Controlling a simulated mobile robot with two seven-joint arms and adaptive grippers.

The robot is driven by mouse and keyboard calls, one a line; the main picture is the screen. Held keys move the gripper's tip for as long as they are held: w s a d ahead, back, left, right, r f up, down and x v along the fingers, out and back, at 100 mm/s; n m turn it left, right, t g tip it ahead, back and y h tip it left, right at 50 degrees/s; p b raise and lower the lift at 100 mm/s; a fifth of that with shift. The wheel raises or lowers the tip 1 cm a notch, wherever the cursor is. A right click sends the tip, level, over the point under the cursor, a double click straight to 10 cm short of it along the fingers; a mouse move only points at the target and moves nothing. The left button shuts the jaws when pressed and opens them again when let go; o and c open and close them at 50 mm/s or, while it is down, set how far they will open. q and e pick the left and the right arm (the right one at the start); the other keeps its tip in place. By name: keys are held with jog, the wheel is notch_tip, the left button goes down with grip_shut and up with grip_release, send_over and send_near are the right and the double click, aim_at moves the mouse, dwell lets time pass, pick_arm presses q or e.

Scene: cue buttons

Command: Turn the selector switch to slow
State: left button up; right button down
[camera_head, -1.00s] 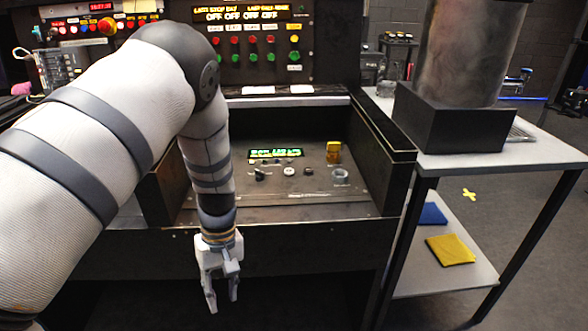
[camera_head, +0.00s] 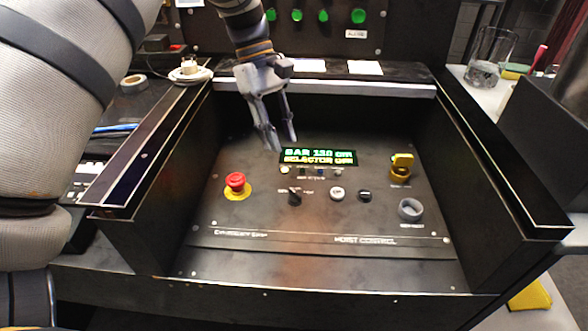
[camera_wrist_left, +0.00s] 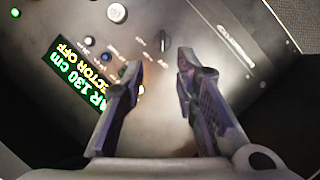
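The selector switch (camera_head: 294,197) is a small black knob on the sloped console panel, below the lit display (camera_head: 318,156). The display reads "BAR 130 cm" and "SELECTOR OFF". My left gripper (camera_head: 284,144) hangs above the panel's back part, near the display's left end. Its fingers are apart with nothing between them. In the left wrist view, the selector knob (camera_wrist_left: 163,41) shows just beyond the gap between the fingertips (camera_wrist_left: 160,60), apart from both. My right gripper is in neither view.
A red mushroom button (camera_head: 236,181) on yellow stands left of the knob. A white button (camera_head: 337,194), a black button (camera_head: 365,196), a grey ring (camera_head: 410,209) and a yellow part (camera_head: 401,166) lie to its right. Raised side walls (camera_head: 490,165) flank the panel.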

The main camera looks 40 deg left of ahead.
aim_at(296, 193)
pick_arm(q)
jog(key=x, duration=1.1)
jog(key=shift+s+d+f, duration=0.15)
jog(key=shift+s+d, duration=0.15)
grip_shut()
